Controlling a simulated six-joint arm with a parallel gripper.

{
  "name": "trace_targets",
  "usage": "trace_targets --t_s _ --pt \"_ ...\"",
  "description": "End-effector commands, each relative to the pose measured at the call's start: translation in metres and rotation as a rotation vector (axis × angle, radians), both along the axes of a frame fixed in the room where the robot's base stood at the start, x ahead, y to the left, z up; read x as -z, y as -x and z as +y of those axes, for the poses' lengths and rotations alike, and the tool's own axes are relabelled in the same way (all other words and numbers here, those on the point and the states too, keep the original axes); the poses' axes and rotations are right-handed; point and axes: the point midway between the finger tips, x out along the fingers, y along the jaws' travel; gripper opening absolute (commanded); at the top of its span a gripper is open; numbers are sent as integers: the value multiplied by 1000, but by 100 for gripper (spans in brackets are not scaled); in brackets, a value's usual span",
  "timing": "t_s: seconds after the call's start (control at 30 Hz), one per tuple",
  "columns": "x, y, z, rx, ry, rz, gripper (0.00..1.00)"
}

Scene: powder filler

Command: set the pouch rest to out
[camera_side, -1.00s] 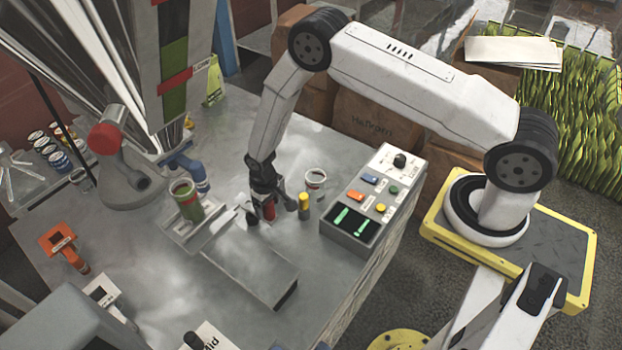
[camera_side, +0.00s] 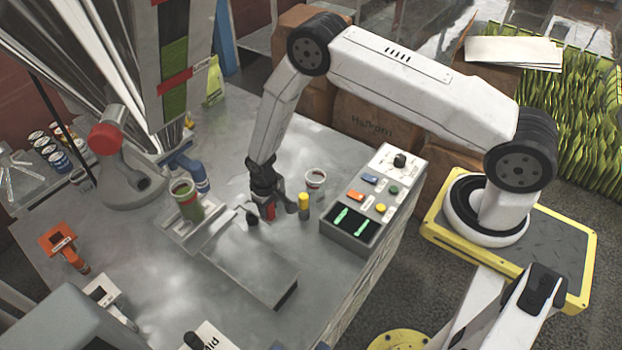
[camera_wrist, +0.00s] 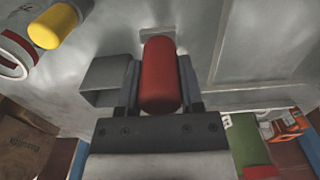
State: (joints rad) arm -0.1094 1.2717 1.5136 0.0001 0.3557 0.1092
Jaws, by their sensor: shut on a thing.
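My gripper (camera_side: 270,213) is low over the metal bench. It is shut on a red rounded handle (camera_wrist: 160,75), which sits between both fingers in the wrist view. In the side view the red handle (camera_side: 269,211) is mostly covered by the fingers. A black knob (camera_side: 252,219) is just left of the gripper, beside a thin rod. A long flat grey block (camera_side: 250,265) lies in front of it. No label for the pouch rest is readable, so I cannot tell its setting.
The control box (camera_side: 365,205) is further right.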

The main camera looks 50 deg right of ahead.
Motion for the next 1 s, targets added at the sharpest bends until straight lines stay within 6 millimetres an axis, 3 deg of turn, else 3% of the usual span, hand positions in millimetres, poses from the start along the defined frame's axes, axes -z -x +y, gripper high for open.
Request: trace_targets --t_s 0.27,0.47,1.0 --pt "0 8 0 0 0 1 0" --pt "0 26 0 0 0 3 0" --pt "0 123 0 -1 1 6 0"
